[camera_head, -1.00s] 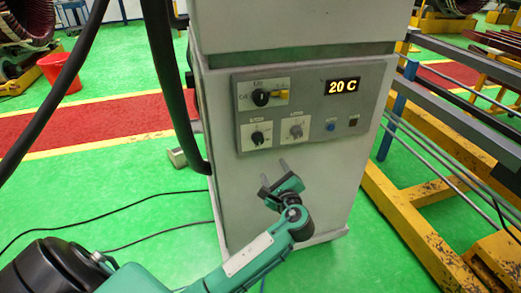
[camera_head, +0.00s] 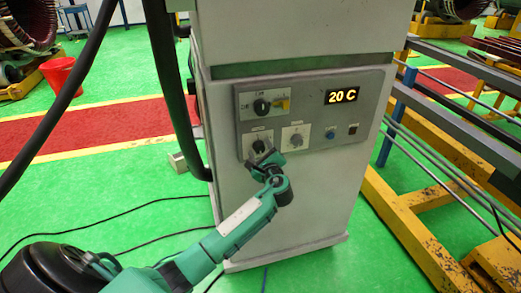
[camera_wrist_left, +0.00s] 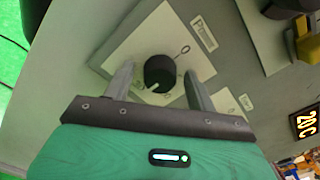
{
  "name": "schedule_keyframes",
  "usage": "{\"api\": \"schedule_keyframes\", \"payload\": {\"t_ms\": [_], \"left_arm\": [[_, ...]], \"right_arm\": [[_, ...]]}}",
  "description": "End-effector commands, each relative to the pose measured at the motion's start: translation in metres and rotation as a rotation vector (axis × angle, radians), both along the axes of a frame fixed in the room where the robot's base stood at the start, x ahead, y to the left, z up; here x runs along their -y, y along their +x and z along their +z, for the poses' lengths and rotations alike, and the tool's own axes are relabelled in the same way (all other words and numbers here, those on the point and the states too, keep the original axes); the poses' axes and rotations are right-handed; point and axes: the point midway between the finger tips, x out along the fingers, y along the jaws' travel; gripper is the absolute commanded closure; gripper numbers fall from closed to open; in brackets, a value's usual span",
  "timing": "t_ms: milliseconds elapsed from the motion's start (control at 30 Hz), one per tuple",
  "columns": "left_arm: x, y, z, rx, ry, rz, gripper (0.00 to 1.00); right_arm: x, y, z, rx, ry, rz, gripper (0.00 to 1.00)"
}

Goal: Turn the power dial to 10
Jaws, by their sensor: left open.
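The power dial (camera_head: 258,146) is the black round knob at the lower left of the grey control panel, partly hidden by my gripper in the head view. In the left wrist view the black knob (camera_wrist_left: 160,72) sits on a white plate with a label starting with "P". A white pointer mark shows on its lower left side. My left gripper (camera_head: 264,158) is open in front of this dial. In the wrist view its fingers (camera_wrist_left: 159,78) lie on either side of the knob, with gaps. I cannot tell whether the tips reach around it.
A black switch with a yellow part (camera_head: 264,106) sits above the dial. A grey knob (camera_head: 296,140), a blue button (camera_head: 330,133) and a display reading "20 C" (camera_head: 341,97) are to the right. A yellow frame (camera_head: 420,232) stands right of the cabinet.

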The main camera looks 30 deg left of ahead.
Motion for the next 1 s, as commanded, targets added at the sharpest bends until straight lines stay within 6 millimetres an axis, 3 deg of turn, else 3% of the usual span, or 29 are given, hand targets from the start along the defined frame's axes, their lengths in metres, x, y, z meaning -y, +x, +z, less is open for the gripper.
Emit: {"api": "schedule_keyframes", "payload": {"t_ms": [267, 500, 1000], "left_arm": [[-0.001, 0.001, 0.000, 0.000, -0.001, -0.001, 0.43], [-0.001, 0.001, -0.001, -0.001, -0.001, 0.000, 0.86], [-0.001, 0.001, -0.005, 0.092, -0.081, 0.002, 0.87]], "right_arm": [[0.007, -0.002, 0.000, -0.003, -0.008, 0.000, 0.54], [0.012, -0.002, 0.000, -0.003, -0.013, 0.001, 0.54], [0.010, -0.002, -0.014, -0.003, -0.011, 0.000, 0.54]]}}
